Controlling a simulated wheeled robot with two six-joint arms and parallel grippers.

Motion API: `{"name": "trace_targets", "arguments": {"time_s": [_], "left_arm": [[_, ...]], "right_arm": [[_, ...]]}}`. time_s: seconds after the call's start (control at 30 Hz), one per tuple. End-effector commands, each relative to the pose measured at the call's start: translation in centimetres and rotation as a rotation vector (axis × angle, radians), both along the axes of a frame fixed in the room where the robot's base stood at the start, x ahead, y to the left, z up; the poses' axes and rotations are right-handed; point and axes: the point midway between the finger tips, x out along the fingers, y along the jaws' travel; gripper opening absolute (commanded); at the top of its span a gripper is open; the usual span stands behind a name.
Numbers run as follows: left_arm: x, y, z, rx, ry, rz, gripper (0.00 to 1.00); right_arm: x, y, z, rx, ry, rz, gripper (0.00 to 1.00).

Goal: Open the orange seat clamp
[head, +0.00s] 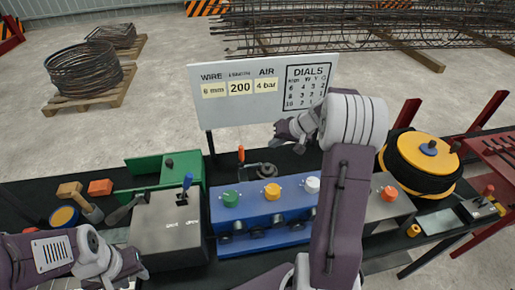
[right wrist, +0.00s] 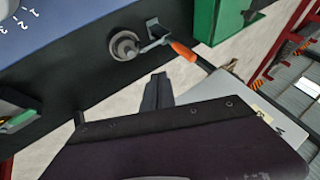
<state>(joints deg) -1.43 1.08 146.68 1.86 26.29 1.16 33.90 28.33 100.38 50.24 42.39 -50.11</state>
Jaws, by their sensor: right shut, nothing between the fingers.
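The seat clamp's orange handle (head: 241,154) stands up behind the blue box, beside a small round metal seat (head: 267,170) on the black bench. In the right wrist view the orange handle (right wrist: 184,51) sits at the end of a metal lever beside the round seat (right wrist: 125,45). My right gripper (head: 278,140) is above and to the right of the handle, apart from it. In the right wrist view its dark fingers (right wrist: 158,88) are together and empty. My left gripper (head: 143,270) is low at the left, in front of the grey box; its finger gap is unclear.
The blue box (head: 260,237) with green, yellow and white knobs stands in front of the clamp. A green tray (head: 143,167) is to the left, a grey lever box (head: 168,230) nearer. A white sign board (head: 235,115) rises behind. A black-and-yellow reel (head: 421,162) stands right.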

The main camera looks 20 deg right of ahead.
Motion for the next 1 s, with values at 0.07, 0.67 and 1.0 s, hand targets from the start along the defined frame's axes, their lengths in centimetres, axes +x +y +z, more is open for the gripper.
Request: {"name": "trace_targets", "arguments": {"time_s": [0.07,0.67,1.0], "left_arm": [[0.0,0.0,0.3,0.000,0.000,0.000,0.36],[0.0,0.0,3.5,0.000,0.000,0.000,0.36],[0.0,0.0,3.6,0.000,0.000,0.000,0.36]], "right_arm": [[0.6,0.4,-0.8,0.002,0.003,0.003,0.00],[6.4,5.4,-7.3,0.000,0.002,0.003,0.00],[6.9,6.2,-7.6,-0.001,0.000,0.001,0.00]]}}
